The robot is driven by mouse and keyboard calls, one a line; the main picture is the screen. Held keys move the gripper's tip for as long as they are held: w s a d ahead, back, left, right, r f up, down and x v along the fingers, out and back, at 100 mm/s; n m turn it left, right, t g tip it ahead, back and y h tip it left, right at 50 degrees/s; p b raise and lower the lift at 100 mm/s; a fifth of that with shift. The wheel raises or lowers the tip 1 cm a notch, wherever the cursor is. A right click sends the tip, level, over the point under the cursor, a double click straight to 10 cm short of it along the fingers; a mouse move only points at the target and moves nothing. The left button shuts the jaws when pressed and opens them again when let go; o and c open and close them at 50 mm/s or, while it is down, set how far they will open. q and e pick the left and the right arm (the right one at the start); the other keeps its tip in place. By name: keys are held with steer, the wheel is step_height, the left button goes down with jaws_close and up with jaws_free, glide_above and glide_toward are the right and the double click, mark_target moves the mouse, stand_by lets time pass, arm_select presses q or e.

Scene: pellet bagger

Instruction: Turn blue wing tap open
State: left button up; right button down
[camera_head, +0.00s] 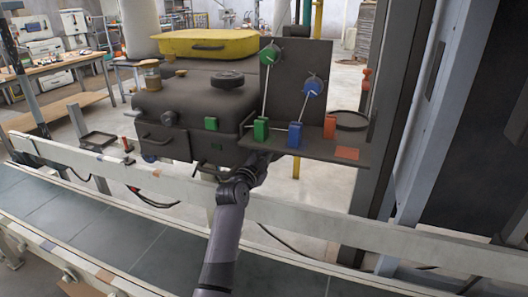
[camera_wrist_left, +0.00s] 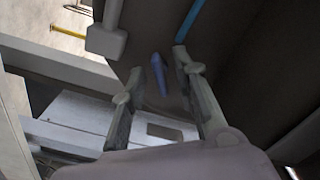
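In the left wrist view, a small blue wing-shaped piece (camera_wrist_left: 160,75), which looks like the blue wing tap, shows between the fingertips of my left gripper (camera_wrist_left: 157,62). The two fingers are apart, one on each side of it; I cannot tell whether they touch it. In the head view, one dark arm of mine rises from the bottom centre, and its hand (camera_head: 258,168) reaches the underside of the dark shelf (camera_head: 345,158). The fingers are hidden there. A blue block (camera_head: 295,135) and a blue round knob (camera_head: 312,88) show above the shelf. My right gripper is not in view.
A green block (camera_head: 261,129) and a red block (camera_head: 330,126) stand on the shelf beside the upright dark panel (camera_head: 296,65). A dark machine box (camera_head: 190,110) is to the left. A pale rail (camera_head: 330,222) and a conveyor belt (camera_head: 110,235) run in front, below.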

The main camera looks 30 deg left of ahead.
arm_select(q)
steer(key=shift+c, duration=0.3)
jaws_close()
stand_by(0.3)
